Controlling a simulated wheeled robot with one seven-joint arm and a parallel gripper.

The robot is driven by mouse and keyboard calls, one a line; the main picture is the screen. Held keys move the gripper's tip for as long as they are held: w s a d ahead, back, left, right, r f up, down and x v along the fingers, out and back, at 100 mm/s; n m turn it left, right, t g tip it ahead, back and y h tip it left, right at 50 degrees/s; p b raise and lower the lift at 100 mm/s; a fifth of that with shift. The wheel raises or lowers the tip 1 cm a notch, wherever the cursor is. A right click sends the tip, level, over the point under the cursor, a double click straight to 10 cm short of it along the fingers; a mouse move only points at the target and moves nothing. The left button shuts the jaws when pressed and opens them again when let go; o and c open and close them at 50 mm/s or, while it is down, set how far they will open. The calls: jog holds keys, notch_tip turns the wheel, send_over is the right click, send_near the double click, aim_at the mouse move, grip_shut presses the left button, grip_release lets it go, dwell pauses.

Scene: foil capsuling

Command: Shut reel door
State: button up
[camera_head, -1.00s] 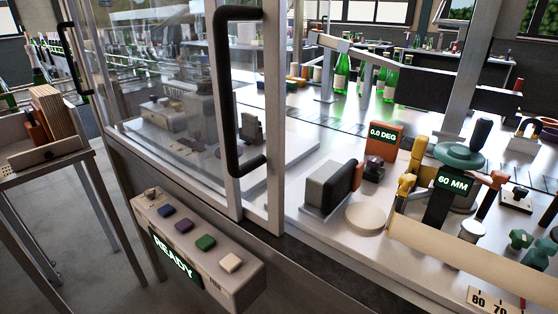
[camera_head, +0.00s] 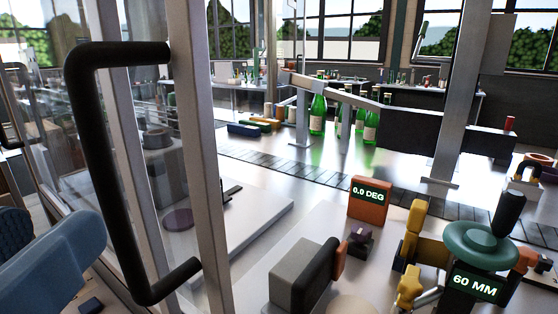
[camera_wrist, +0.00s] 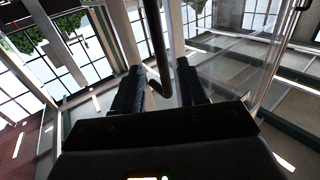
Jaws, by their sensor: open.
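The reel door is a glass panel in a pale metal frame (camera_head: 190,130) at the left of the head view. Its black bracket-shaped handle (camera_head: 92,180) stands upright on the near side. In the wrist view my gripper (camera_wrist: 160,70) is open, with two dark fingers apart. The handle (camera_wrist: 156,45) runs down between the fingers in the picture, its lower bend just above the palm. I cannot tell whether either finger touches it. Clear glass (camera_wrist: 240,60) shows to the right there. The gripper's fingers are not visible in the head view.
Right of the door frame lies a metal worktop (camera_head: 235,270) with an orange "0.0 DEG" block (camera_head: 369,200) and a green knob with a "60 MM" display (camera_head: 474,285). Green bottles (camera_head: 318,112) stand farther back. A blue-grey part of my arm (camera_head: 45,265) fills the lower left.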

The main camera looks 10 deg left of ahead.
aim_at(101, 189)
jog(key=shift+w+a+p, duration=0.25)
jog(key=shift+w+p, duration=0.05)
jog(key=shift+w, duration=0.95)
jog(key=shift+w+a+p, duration=0.25)
jog(key=shift+w, duration=1.05)
jog(key=shift+w+a+p, duration=0.25)
jog(key=shift+w+p, duration=0.05)
jog(key=shift+w, duration=0.95)
jog(key=shift+c, duration=0.4)
grip_shut()
